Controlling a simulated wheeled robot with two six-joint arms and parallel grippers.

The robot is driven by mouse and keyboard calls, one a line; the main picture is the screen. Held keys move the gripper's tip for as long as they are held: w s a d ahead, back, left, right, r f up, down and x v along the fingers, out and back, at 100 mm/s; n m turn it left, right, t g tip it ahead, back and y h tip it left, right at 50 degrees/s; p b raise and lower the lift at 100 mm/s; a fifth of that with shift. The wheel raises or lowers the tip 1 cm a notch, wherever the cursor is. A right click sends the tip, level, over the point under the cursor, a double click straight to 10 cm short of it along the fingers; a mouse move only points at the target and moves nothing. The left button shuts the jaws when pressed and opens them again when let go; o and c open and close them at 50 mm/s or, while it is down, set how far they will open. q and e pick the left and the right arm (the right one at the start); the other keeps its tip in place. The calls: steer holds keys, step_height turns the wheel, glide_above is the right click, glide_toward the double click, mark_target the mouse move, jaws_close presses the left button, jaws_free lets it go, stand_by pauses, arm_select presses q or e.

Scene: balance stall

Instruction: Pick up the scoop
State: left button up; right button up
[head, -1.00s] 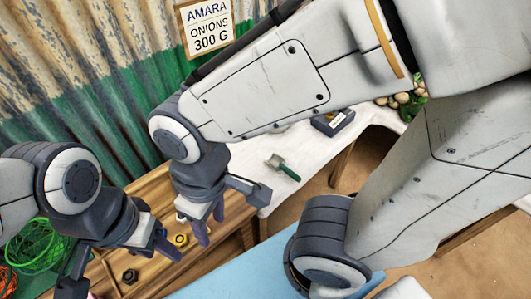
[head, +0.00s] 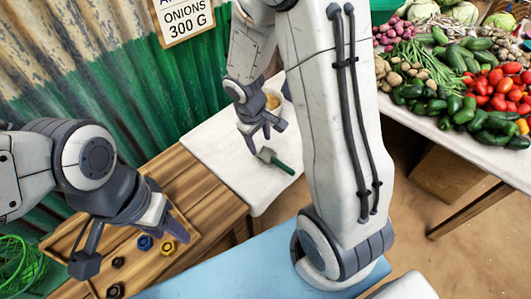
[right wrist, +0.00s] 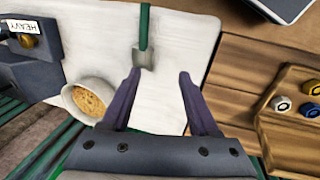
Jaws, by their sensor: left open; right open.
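The scoop (head: 282,164) has a green handle and a grey metal head. It lies on the white cloth, handle pointing to the lower right in the head view. In the right wrist view the scoop (right wrist: 145,55) lies beyond my fingertips, its head near the left finger and its handle running to the top edge. My right gripper (head: 259,136) is open and empty, just beside the scoop head; its fingers also show in the right wrist view (right wrist: 160,74). My left gripper (head: 162,220) is open over the wooden tray, with nothing seen between its fingers.
A bowl of grain (right wrist: 90,99) stands near the right gripper. A dark blue box labelled HEAVY (right wrist: 25,65) is at the cloth's left in the wrist view. The wooden tray (head: 190,236) holds several hex weights. Vegetables (head: 470,85) fill a table at right.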

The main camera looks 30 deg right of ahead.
glide_toward(278, 162)
steer(key=shift+b+x, duration=2.75)
steer(key=shift+x, duration=2)
jaws_close()
